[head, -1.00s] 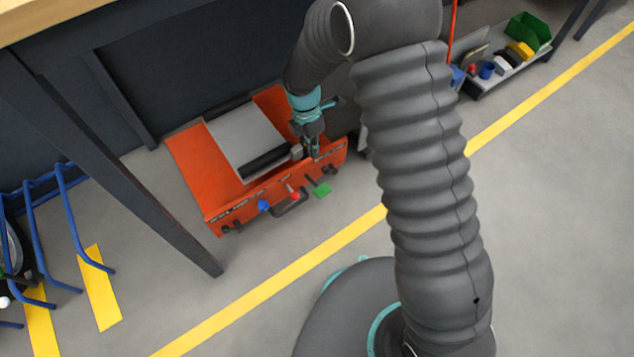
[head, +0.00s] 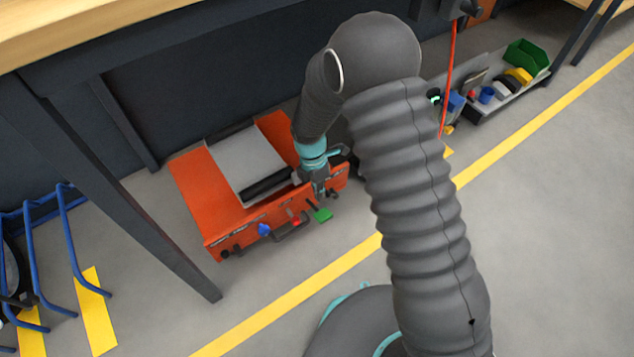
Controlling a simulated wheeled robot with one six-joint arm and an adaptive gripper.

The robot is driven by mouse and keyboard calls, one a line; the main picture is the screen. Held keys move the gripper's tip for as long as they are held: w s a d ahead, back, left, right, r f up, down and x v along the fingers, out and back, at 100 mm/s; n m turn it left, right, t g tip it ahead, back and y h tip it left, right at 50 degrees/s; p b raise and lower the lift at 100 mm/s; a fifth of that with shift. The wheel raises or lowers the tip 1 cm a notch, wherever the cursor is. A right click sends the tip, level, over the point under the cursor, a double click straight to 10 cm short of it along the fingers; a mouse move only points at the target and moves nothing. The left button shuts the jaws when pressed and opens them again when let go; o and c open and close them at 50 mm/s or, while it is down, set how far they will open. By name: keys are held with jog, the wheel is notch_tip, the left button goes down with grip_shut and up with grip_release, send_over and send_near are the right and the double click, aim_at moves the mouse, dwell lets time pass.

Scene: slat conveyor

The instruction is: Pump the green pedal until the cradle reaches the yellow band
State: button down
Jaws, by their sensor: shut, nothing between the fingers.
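The green pedal (head: 323,215) sticks out at the front right of an orange machine (head: 195,195) on the floor. My gripper (head: 321,193) is shut and empty, pointing down just above the green pedal; I cannot tell whether its tips touch the pedal. A blue pedal (head: 264,230) and a red pedal (head: 296,221) stand to the left along the same front. A light grey surface (head: 245,165) with dark rollers lies between the machine's orange sides. I cannot make out the cradle or a yellow band on the machine.
A bench leg (head: 180,255) slants down left of the machine. A blue rack (head: 50,225) stands at far left. A low shelf with bins (head: 525,55) is at upper right. The floor in front, crossed by a yellow line (head: 300,287), is clear.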

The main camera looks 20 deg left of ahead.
aim_at(323, 215)
jog(key=x, duration=0.7)
